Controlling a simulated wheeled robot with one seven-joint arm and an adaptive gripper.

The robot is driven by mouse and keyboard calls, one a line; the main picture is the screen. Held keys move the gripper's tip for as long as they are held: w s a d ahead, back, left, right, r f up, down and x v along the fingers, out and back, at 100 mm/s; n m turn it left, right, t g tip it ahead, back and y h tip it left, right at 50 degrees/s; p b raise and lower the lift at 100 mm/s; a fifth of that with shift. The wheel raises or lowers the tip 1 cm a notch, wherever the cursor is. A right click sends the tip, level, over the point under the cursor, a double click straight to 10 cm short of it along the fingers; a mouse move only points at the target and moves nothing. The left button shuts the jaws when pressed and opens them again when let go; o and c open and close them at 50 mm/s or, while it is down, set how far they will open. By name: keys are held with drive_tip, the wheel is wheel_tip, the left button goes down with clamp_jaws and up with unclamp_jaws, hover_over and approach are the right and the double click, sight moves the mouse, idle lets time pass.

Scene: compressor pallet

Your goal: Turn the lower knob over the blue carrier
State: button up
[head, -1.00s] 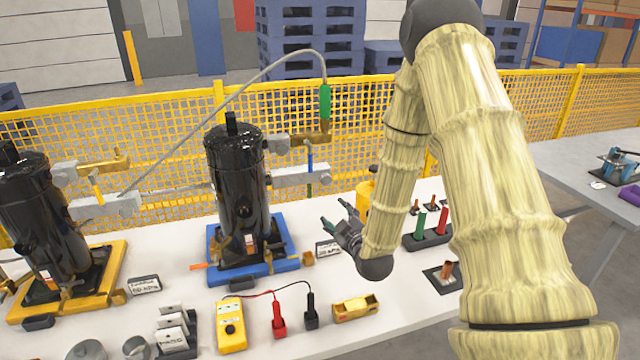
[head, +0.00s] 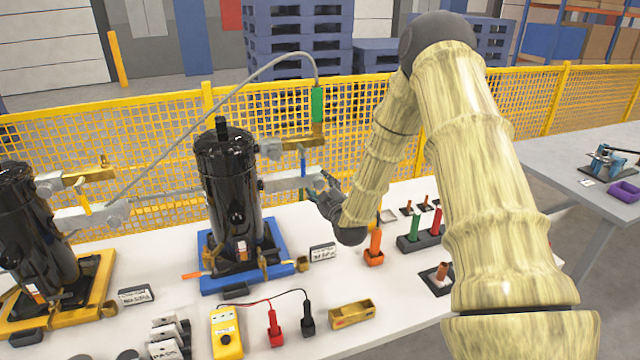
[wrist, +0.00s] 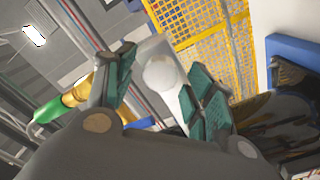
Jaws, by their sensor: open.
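The black compressor (head: 228,190) stands upright on the blue carrier (head: 212,285). Two fittings reach right from its side. The lower one is a pale grey bar (head: 288,180), its right end close to my gripper (head: 325,188). In the wrist view my gripper (wrist: 160,82) is open, with teal pads on both fingers. The pale round lower knob (wrist: 160,72) shows in the gap between the fingertips. I cannot tell whether a finger touches it. The upper fitting (head: 290,146) is brass-coloured, with a green handle (head: 317,104) above it; the green handle also shows in the wrist view (wrist: 47,110).
A second black compressor (head: 35,225) stands on a yellow carrier (head: 95,285) at left. A grey hose (head: 180,140) arches over to the green handle. A yellow meter (head: 226,335), an orange tool (head: 375,245) and a yellow tray (head: 352,314) lie on the white table. Yellow mesh fencing (head: 160,150) runs behind.

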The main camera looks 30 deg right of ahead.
drive_tip(key=shift+w+d, duration=0.15)
drive_tip(key=shift+w, duration=0.35)
drive_tip(key=c, duration=1)
